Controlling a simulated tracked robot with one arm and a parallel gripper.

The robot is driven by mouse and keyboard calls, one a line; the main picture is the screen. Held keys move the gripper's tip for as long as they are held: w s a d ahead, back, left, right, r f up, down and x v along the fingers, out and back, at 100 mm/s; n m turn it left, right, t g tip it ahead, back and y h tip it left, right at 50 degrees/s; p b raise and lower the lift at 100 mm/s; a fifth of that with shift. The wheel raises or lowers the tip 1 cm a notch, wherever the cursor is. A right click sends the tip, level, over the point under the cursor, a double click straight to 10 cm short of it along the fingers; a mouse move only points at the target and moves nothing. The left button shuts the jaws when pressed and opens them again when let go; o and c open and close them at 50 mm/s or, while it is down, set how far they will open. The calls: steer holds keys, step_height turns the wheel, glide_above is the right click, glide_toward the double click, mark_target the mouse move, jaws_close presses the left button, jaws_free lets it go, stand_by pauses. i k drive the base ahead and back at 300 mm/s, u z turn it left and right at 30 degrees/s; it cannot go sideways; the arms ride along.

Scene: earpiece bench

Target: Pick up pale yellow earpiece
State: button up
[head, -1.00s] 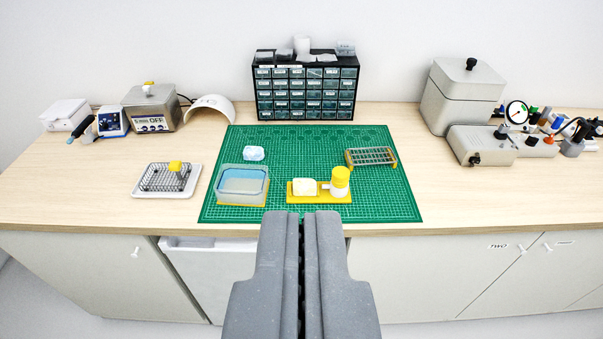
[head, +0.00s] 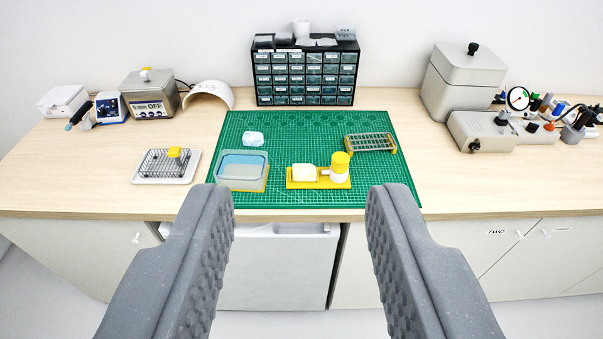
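My gripper (head: 299,190) is open wide and empty, its two grey ridged fingers in front of the bench's front edge. No thing is clearly recognisable as an earpiece at this size. A small yellow piece (head: 174,152) sits on the wire rack at the left, well beyond the left finger.
The green mat (head: 300,124) also bears a clear tub with blue contents (head: 241,170), a yellow-capped white bottle (head: 340,167), a pale blue lump (head: 253,138) and a small rack (head: 371,143). A drawer cabinet (head: 305,72) stands behind. Grey machines (head: 463,85) stand at the right.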

mark_target(300, 172)
steer(key=u, duration=3)
steer(key=k, duration=1.1)
steer(key=z, duration=2.45)
steer(key=i, duration=0.6)
